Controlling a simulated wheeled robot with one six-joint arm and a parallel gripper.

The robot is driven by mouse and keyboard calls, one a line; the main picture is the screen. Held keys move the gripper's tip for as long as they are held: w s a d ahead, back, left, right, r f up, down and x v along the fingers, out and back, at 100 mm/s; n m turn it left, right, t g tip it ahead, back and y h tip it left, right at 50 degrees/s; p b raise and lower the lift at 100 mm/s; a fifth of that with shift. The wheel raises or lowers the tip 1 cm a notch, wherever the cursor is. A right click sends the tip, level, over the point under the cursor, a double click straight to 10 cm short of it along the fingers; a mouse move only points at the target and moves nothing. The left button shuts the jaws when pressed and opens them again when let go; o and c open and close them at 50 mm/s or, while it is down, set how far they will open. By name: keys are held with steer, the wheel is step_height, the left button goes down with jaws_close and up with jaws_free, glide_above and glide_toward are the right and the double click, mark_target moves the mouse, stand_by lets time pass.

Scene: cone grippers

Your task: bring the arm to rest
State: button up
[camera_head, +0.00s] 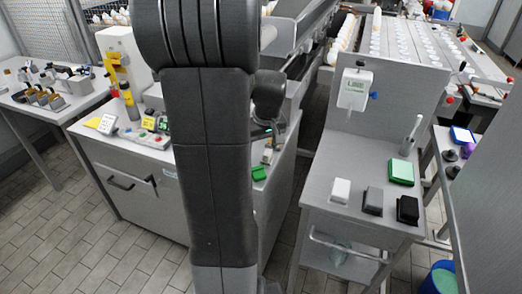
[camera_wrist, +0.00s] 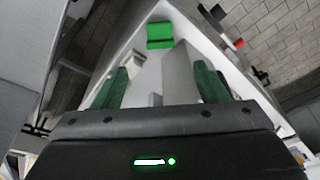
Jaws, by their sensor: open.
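My gripper (camera_wrist: 160,70) shows in the wrist view with its two green fingers spread apart. It is open, and I see nothing held between the fingers. Beyond the fingers a grey upright block-like shape (camera_wrist: 178,78) and a green block (camera_wrist: 160,36) show on a pale surface. In the head view my dark arm stands upright across the middle and hides part of the scene. The gripper's fingers cannot be made out clearly there.
A grey cabinet (camera_head: 130,168) stands behind my arm, with a green block (camera_head: 258,173) on it. At right a grey table (camera_head: 335,213) carries a white block (camera_head: 340,190), a grey block (camera_head: 373,201), a black block (camera_head: 407,209) and a green box (camera_head: 401,172). Tiled floor is clear at lower left.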

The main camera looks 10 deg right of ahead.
stand_by(0.3)
steer(key=x, duration=1.2)
steer(key=shift+a+f+b, duration=0.1)
steer(key=shift+f+b, duration=0.2)
steer(key=shift+w+r, duration=0.1)
steer(key=shift+r, duration=1.2)
